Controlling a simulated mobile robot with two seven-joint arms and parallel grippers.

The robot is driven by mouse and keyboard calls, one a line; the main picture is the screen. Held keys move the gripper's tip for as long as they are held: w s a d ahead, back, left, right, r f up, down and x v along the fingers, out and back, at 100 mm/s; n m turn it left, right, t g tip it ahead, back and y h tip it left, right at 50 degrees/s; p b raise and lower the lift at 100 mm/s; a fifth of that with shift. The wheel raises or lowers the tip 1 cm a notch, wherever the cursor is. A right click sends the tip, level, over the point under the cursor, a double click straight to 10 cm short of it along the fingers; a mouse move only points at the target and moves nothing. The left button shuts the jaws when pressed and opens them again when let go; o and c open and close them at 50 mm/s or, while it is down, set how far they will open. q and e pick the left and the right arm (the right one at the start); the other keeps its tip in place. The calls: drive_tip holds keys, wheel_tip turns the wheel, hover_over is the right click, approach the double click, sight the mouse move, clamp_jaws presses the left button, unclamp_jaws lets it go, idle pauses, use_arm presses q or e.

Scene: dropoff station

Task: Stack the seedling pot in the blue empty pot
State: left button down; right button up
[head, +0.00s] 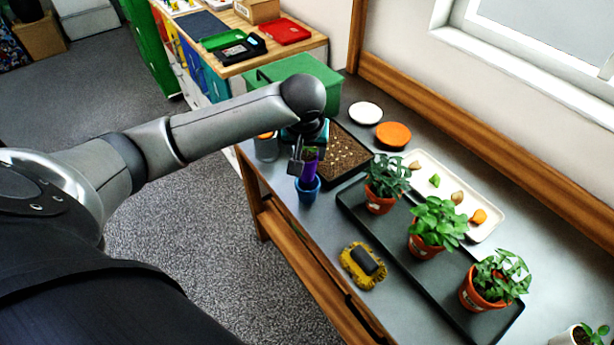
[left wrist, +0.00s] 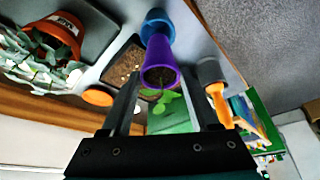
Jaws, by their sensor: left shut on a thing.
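The purple seedling pot (head: 309,170) is between the fingers of my left gripper (head: 303,158), which is shut on it. In the left wrist view the purple pot (left wrist: 161,56) shows dark soil and a green seedling (left wrist: 163,100) between my left gripper's fingers (left wrist: 160,76). The blue pot (head: 307,190) stands on the bench near its front edge, directly below the purple pot. It also shows in the left wrist view (left wrist: 156,20), partly hidden behind the purple pot. I cannot tell how far the purple pot's base is inside it. My right gripper is not in view.
A soil tray (head: 345,158) lies just behind the pots. A grey container with an orange-handled tool (left wrist: 212,75) stands close by. A black tray (head: 398,243) with potted plants and a yellow-and-black brush (head: 363,266) are to the right. The bench's front edge is near.

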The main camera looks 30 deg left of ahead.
sight(307, 171)
use_arm(q)
wheel_tip(307, 171, down, 7)
drive_tip(key=shift+b, duration=0.55)
drive_tip(key=shift+f, duration=0.1)
drive_tip(key=shift+f, duration=0.25)
drive_tip(key=shift+c, duration=0.7)
unclamp_jaws()
drive_tip(key=shift+r, duration=0.15)
